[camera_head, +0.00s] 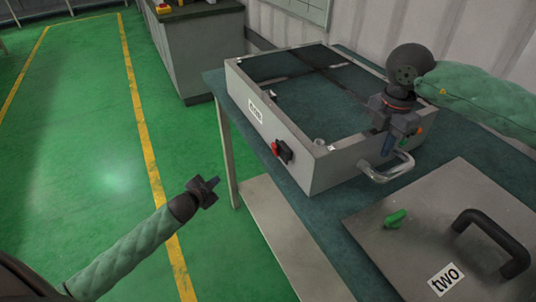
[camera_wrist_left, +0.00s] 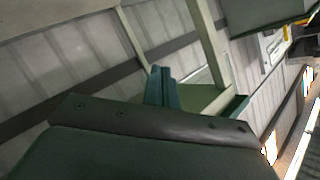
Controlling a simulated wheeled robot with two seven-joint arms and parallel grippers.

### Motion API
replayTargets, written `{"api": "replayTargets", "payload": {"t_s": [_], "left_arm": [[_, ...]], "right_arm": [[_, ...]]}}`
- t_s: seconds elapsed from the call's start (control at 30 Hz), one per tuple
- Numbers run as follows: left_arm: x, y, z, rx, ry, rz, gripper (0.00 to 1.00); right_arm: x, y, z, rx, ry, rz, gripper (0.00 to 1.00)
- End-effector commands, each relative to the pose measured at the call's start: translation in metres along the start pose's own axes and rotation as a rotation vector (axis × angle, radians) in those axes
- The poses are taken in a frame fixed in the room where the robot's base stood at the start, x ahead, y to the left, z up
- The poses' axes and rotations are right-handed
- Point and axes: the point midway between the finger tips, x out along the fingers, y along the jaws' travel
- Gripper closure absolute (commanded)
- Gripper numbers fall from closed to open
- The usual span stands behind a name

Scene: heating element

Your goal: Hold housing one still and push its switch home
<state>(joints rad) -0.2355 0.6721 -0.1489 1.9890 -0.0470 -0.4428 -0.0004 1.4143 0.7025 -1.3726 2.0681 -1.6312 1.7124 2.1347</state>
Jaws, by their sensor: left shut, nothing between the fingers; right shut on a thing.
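Housing one (camera_head: 262,120) is an open grey rectangular frame on the table, with a label on its left wall. Its switch (camera_head: 281,151), red and black, sits on that same wall near the front corner and stands out from the surface. My right gripper (camera_head: 388,150) is at the metal handle (camera_head: 392,170) on the housing's front wall, shut on it; the fingertips are partly hidden. My left gripper (camera_head: 212,182) is shut and empty, out over the floor to the left of the table, apart from the switch. Its closed fingers also show in the left wrist view (camera_wrist_left: 158,88).
A flat grey panel labelled two (camera_head: 400,245) lies on the table at the front right, with a black handle (camera_head: 490,235) and a green switch (camera_head: 396,218). A lower shelf (camera_head: 290,240) juts out under the table. A grey cabinet (camera_head: 200,50) stands behind. The left floor is free.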

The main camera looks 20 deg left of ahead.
Motion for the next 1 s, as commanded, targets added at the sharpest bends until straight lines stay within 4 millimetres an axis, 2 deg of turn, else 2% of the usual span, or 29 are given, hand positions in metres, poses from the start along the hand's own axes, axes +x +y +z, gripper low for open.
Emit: {"api": "replayTargets", "payload": {"t_s": [0.03,0.2,0.3,0.4,0.47,0.6,0.7,0.83,1.0], "left_arm": [[0.000,-0.026,-0.017,0.047,0.047,-0.027,1.00],[-0.009,-0.099,-0.080,0.199,0.226,-0.104,1.00],[-0.022,-0.134,-0.122,0.300,0.348,-0.138,1.00],[-0.041,-0.160,-0.168,0.409,0.490,-0.159,1.00],[-0.056,-0.169,-0.195,0.481,0.582,-0.161,1.00],[-0.091,-0.172,-0.244,0.624,0.782,-0.133,1.00],[-0.117,-0.161,-0.267,0.710,0.914,-0.090,1.00],[-0.148,-0.139,-0.287,0.801,1.077,-0.018,1.00],[-0.186,-0.104,-0.295,0.893,1.267,0.108,1.00]], "right_arm": [[-0.001,0.001,0.000,0.000,0.000,0.002,1.00],[-0.001,0.001,0.000,0.000,0.000,0.002,1.00],[-0.001,0.001,0.000,0.000,0.000,0.002,1.00],[-0.001,0.001,0.000,0.000,-0.001,0.002,1.00],[-0.001,0.001,0.000,0.000,0.000,0.002,1.00],[-0.001,0.001,0.000,0.000,-0.001,0.002,1.00],[-0.001,0.001,0.000,0.000,-0.001,0.002,1.00],[-0.001,0.001,0.000,0.000,-0.001,0.002,1.00],[-0.001,0.001,0.000,0.000,-0.001,0.002,1.00]]}}
